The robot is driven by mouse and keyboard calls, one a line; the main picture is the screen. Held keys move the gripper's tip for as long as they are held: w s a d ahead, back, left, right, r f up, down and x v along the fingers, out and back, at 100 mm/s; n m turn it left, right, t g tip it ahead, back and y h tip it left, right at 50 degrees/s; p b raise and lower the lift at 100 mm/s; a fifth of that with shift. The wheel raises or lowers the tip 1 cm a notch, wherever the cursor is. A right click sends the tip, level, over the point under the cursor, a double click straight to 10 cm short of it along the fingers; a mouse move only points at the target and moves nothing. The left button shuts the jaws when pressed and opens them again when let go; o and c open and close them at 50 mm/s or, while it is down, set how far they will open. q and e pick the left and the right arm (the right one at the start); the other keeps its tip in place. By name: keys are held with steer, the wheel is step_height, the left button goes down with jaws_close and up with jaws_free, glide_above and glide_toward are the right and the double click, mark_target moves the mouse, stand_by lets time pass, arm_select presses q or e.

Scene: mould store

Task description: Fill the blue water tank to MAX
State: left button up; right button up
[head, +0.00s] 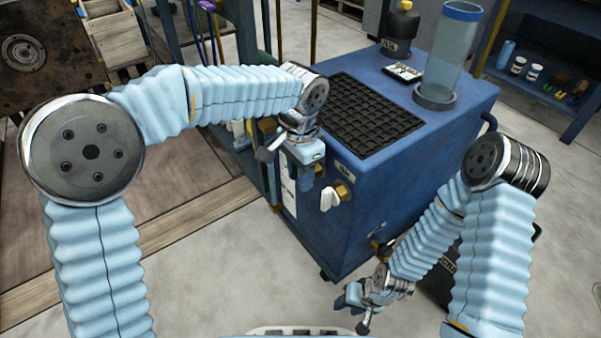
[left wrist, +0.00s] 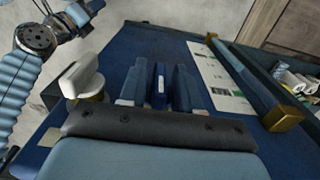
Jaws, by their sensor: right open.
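A blue cabinet-like tank (head: 400,175) stands in the middle, with a black grid on its top. A white marked strip (head: 289,187) runs down its near left face; it also shows in the left wrist view (left wrist: 222,78). A white knob (head: 331,198) on a brass fitting is beside it. My left gripper (head: 307,182) is at this face, between strip and knob. In the left wrist view a narrow blue piece (left wrist: 159,85) lies between its fingers; whether they grip it is unclear. My right gripper (head: 362,308) is open, low before the tank's face. No water level is readable.
A brass fitting (head: 380,246) sits low on the face. Shelves (head: 545,85) stand at the right. Bare floor (head: 215,265) lies front left.

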arm_select(q)
jaws_close()
steer(key=shift+s+d+f+t+y+b, duration=0.1)
steer(key=shift+f+t+y+b, duration=0.05)
steer(key=shift+t+y+b, duration=0.4)
steer(key=shift+s+d+f+t+y+b, duration=0.1)
steer(key=shift+t+y+b, duration=0.3)
steer(key=shift+t, duration=0.25)
steer(key=shift+t+b, duration=0.3)
steer(key=shift+a+r+y, duration=0.1)
steer(key=shift+r+y, duration=0.05)
steer(key=shift+y, duration=0.1)
steer(key=shift+r, duration=0.1)
steer(key=shift+o, duration=1)
jaws_free()
